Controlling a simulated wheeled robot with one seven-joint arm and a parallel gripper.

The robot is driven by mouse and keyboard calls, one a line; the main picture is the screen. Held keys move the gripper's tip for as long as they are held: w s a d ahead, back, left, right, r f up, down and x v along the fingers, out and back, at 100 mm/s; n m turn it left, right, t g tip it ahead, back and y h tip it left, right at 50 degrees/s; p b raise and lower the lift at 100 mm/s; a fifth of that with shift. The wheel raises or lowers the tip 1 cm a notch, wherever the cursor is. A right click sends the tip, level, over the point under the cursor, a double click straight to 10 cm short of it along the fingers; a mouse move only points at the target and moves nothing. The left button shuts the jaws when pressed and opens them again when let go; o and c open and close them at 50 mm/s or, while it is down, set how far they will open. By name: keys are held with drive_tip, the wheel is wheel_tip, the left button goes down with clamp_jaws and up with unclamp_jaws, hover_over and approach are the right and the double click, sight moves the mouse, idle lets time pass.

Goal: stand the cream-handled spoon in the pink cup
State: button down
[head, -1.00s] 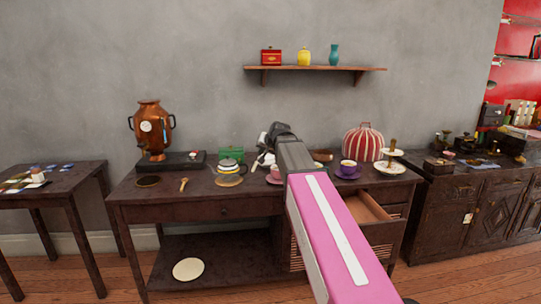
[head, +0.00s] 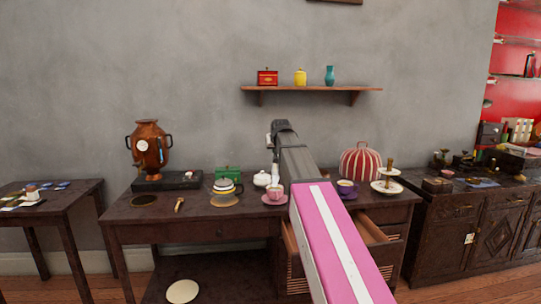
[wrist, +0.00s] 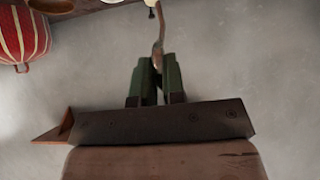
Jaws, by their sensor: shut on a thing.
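The pink cup (head: 276,189) stands upright on a pink saucer (head: 275,199) on the dark table, just left of my arm in the head view. My gripper (wrist: 157,68) is shut on the spoon (wrist: 158,45), which sticks out beyond the green fingers in the wrist view. In the head view a slim pale piece, seemingly the spoon (head: 276,172), hangs about upright above the cup. I cannot tell whether its lower end is inside the cup or behind it. The part between the fingers is hidden.
A white lidded pot (head: 262,179), a green box (head: 228,174) and a striped teapot (head: 224,187) stand left of the cup. A purple cup (head: 345,187), tiered stand (head: 387,180) and striped cosy (head: 360,162) are to the right. A drawer (head: 365,230) is open.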

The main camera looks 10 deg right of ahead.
sight(275, 171)
drive_tip(key=shift+f, duration=5.65)
drive_tip(key=c, duration=1.1)
unclamp_jaws()
drive_tip(key=shift+s, duration=0.1)
drive_tip(key=v, duration=1)
drive_tip(key=shift+s+r, duration=0.2)
drive_tip(key=shift+s, duration=0.1)
